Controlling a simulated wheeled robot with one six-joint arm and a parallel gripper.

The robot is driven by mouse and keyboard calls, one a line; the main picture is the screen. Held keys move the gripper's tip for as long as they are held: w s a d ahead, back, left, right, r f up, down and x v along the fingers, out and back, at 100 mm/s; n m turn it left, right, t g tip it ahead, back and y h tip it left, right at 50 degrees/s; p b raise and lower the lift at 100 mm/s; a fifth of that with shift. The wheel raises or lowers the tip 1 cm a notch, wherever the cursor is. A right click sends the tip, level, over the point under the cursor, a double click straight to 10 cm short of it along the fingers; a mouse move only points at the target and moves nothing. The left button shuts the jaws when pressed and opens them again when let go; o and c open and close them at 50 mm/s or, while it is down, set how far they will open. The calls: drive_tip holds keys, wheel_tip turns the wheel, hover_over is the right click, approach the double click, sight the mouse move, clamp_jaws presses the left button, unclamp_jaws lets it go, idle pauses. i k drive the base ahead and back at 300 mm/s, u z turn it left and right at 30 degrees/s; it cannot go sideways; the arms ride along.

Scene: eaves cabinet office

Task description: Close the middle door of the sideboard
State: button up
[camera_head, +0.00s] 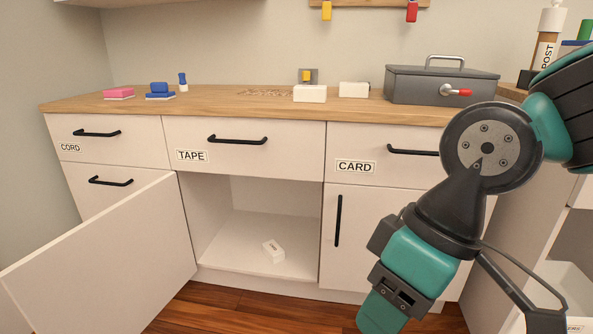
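The middle door (105,260) of the sideboard (190,107) is a plain white panel. It stands wide open, hinged at the left side of the middle compartment and swung out toward me and to the left. Its lower part runs out of the picture, and its handle does not show. My arm is at the right, in front of the right-hand door, well apart from the open door. The arm runs out of the bottom edge, and my gripper's fingertips do not show.
A shut TAPE drawer (270,160) is above the compartment. A shut door with an upright black handle (338,220) is to the right. A grey metal box (420,88), white boxes and small coloured items stand on the top. Some wooden floor (235,312) shows clear in front.

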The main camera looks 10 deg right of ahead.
sight(114, 272)
drive_tip(key=z, duration=0.15)
drive_tip(key=i, duration=1.05)
drive_tip(key=u, duration=0.4)
